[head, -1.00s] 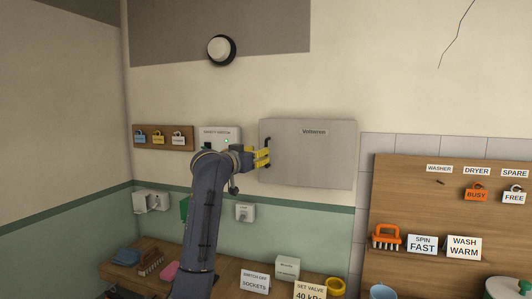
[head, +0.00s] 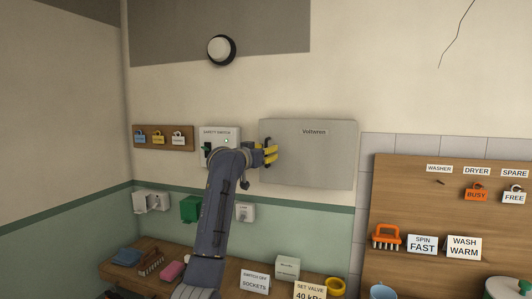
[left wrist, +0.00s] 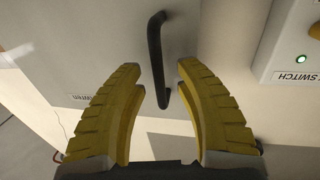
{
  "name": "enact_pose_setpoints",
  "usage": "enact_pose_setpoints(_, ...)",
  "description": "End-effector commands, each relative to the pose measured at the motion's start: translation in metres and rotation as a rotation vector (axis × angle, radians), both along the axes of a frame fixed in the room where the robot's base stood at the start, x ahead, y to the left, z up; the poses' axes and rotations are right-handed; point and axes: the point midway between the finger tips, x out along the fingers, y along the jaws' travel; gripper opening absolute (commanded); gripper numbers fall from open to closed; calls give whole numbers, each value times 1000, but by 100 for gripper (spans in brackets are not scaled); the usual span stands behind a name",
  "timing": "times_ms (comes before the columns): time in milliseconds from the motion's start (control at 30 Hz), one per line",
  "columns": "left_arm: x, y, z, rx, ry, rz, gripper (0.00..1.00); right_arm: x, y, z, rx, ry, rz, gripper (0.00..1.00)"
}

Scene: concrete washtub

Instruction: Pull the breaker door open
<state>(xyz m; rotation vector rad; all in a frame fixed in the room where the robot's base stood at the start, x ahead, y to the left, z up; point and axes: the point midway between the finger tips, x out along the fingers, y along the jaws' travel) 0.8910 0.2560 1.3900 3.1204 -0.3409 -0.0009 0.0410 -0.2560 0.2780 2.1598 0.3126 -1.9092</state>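The breaker door is the grey front of a wall box labelled Voltwren (head: 315,165); it looks shut. It also shows as a grey panel in the left wrist view (left wrist: 100,40). Its black bar handle (left wrist: 155,50) sits near the door's left edge. My left gripper (head: 268,154) is at that handle and partly hides it in the head view. In the left wrist view its yellow fingers (left wrist: 160,82) are apart, one on each side of the handle's line, with visible gaps. I cannot tell how deep the handle lies between them. My right gripper is not in view.
A safety switch box (head: 216,134) with a green light (left wrist: 301,58) is close left of the door. A padlock board (head: 163,138) hangs further left. Below stands a wooden counter (head: 225,272) with small items. A wooden board (head: 440,210) with signs is at the right.

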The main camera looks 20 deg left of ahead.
Motion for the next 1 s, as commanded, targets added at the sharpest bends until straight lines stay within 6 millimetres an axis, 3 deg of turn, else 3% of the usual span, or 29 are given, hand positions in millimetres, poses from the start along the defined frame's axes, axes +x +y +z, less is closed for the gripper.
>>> enact_pose_setpoints(33,0,0,0,0,0,0,30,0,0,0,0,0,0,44)
enact_pose_setpoints(300,0,0,0,0,0,0,0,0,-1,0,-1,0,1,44)
enact_pose_setpoints(767,-1,1,0,0,0,3,0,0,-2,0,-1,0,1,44)
enact_pose_setpoints(1000,-19,20,0,1,-2,63,0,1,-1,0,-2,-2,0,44)
